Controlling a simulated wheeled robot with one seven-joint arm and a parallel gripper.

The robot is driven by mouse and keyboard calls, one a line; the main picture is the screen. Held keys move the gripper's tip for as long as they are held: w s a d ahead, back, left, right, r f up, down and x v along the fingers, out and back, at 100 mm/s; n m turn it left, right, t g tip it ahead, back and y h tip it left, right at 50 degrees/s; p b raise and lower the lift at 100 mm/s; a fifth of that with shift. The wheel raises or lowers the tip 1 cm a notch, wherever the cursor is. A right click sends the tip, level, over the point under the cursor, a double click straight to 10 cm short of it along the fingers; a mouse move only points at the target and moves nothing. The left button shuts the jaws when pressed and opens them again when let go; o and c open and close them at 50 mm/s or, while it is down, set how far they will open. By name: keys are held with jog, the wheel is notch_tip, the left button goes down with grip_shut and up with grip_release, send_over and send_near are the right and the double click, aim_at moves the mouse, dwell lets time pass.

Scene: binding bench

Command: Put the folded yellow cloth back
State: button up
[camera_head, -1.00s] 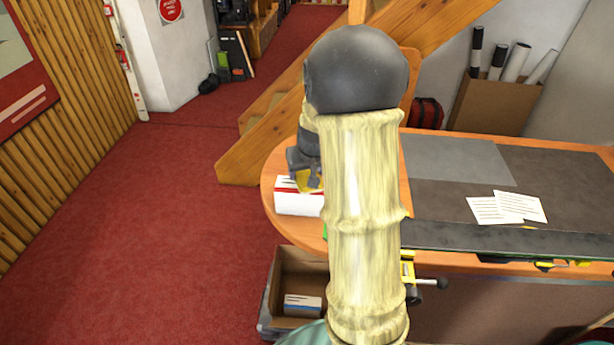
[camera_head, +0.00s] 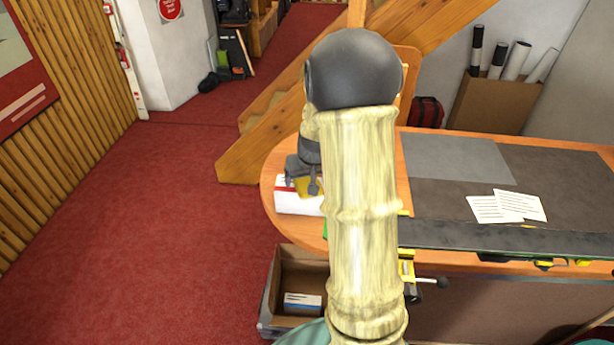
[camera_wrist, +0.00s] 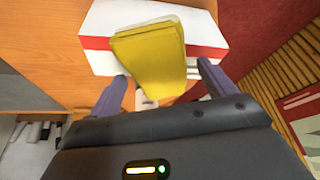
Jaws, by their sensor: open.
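The folded yellow cloth (camera_wrist: 150,52) lies on top of a white box with a red stripe (camera_wrist: 205,32), one end reaching toward me. In the head view only a small part of the cloth (camera_head: 303,188) shows, above the white box (camera_head: 292,207) at the table's left end. My gripper (camera_wrist: 162,84) is open, with one finger on each side of the cloth's near end. I cannot tell whether the fingers touch it. In the head view my gripper (camera_head: 303,181) is just over the box, partly hidden by my arm.
The orange-topped table (camera_head: 285,165) carries grey mats (camera_head: 455,160) and paper sheets (camera_head: 508,207) to the right. An open cardboard box (camera_head: 287,275) stands below its left end. A wooden staircase (camera_head: 265,140) rises behind. Red floor on the left is clear.

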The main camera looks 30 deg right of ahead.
jog(key=b+v, duration=0.1)
jog(key=v, duration=1.1)
jog(key=shift+r, duration=0.15)
jog(key=shift+a, duration=0.1)
jog(key=s+a+f+n+g, duration=0.1)
jog(key=s+a+f, duration=0.3)
jog(key=s+a, duration=0.2)
jog(key=s+a+f+n, duration=0.1)
jog(key=s+a+f, duration=0.3)
jog(key=s+a, duration=0.3)
jog(key=shift+s+a+f+g+y, duration=0.3)
jog(key=shift+a+f+g+y, duration=0.1)
jog(key=shift+a, duration=0.2)
